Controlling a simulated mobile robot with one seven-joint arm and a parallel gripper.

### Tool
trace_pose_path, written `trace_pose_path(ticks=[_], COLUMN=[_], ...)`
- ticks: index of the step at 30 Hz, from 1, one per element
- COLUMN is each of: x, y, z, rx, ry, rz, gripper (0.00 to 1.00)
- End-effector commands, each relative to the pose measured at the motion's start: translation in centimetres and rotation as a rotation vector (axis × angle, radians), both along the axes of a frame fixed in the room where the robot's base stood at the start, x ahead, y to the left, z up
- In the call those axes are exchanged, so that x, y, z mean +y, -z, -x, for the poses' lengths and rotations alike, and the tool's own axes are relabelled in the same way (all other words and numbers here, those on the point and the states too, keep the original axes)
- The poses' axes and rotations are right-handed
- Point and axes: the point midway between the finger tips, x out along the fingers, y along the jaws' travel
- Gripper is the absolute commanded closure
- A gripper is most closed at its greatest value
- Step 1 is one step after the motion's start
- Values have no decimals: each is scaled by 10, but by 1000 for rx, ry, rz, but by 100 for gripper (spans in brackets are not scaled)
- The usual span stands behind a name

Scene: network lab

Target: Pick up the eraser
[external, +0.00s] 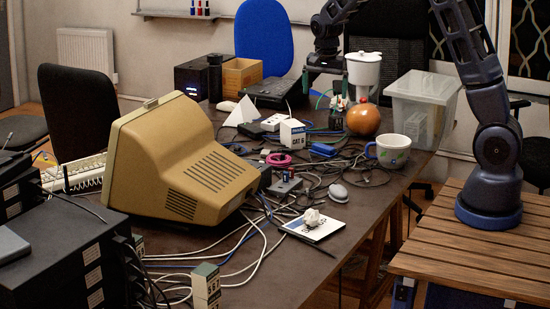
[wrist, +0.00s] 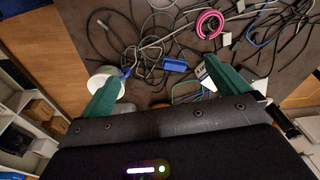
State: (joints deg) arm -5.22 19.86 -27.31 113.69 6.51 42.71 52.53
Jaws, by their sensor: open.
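A small blue block (external: 323,150), which looks like the eraser, lies on the dark table among cables, left of the white mug. It also shows in the wrist view (wrist: 175,66), between and beyond my fingertips, with nothing gripping it. My gripper (external: 326,88) is high over the far part of the table, behind and above the block. Its two green fingers are wide apart in the wrist view (wrist: 162,74), with empty space between them. The fingers are partly hard to make out in the external view.
The mug (external: 393,151), an orange round object (external: 363,119), a white pitcher-like item (external: 363,72) and a clear bin (external: 421,105) stand at the right. A pink cable coil (external: 278,160) and boxes (external: 292,134) lie left. Loose cables cover much of the table.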

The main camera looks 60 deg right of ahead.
Motion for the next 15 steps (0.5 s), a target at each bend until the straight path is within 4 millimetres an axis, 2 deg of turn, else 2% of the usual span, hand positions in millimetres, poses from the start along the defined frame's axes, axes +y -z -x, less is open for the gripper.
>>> trace_pose_path(ticks=[1,6,15], x=[-8,-37,-87], y=[13,50,115], z=[-7,-29,-59], rx=[11,32,51], ry=[32,150,341], rz=[13,65,176], gripper=[0,0,0])
